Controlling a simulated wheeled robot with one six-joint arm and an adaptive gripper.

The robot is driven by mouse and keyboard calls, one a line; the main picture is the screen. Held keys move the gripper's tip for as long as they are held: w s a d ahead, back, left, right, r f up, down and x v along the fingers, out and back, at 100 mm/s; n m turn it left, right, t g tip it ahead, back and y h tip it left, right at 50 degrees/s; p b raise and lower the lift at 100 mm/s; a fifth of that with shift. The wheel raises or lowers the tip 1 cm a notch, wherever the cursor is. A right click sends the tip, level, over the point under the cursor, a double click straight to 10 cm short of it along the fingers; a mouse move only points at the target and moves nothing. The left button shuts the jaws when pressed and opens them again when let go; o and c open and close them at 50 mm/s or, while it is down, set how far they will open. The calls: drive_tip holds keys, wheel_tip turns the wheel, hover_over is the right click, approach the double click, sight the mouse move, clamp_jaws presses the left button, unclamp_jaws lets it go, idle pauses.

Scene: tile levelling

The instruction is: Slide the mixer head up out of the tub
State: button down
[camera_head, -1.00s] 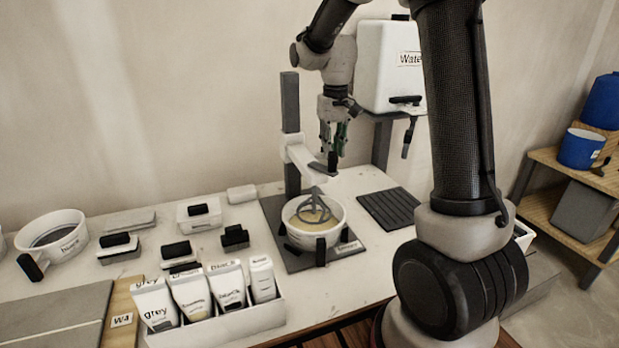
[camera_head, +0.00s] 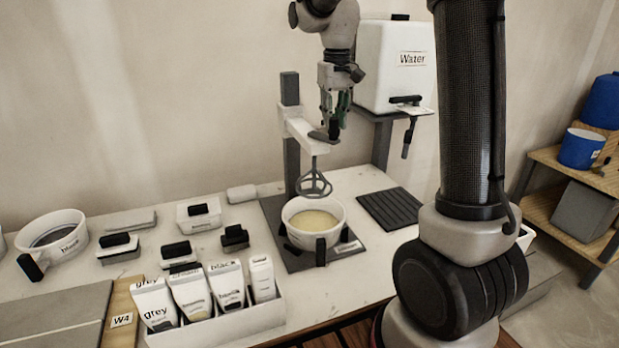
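The mixer head, a white arm (camera_head: 302,128) on a dark post (camera_head: 291,167), carries a grey whisk (camera_head: 314,183). The whisk hangs above the white tub (camera_head: 297,229), its lower loop just over the rim as seen from here. The tub stands on the dark mixer base (camera_head: 288,259) and holds a pale yellow mix (camera_head: 314,219). My gripper (camera_head: 332,131) points down at the dark front end of the mixer head, with its fingers around or beside the dark handle there. The fingers look closed on that handle, though the grip is small in view.
A white water tank (camera_head: 390,70) with a tap stands behind on a grey stand. A dark ribbed mat (camera_head: 389,208) lies right of the mixer. Bagged tubes in a white box (camera_head: 232,325) and several dark-handled blocks lie left.

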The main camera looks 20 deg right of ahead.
drive_tip(key=shift+r, duration=1.2)
drive_tip(key=c, duration=1.1)
unclamp_jaws()
wheel_tip(320, 180, up, 7)
drive_tip(key=shift+f, duration=0.1)
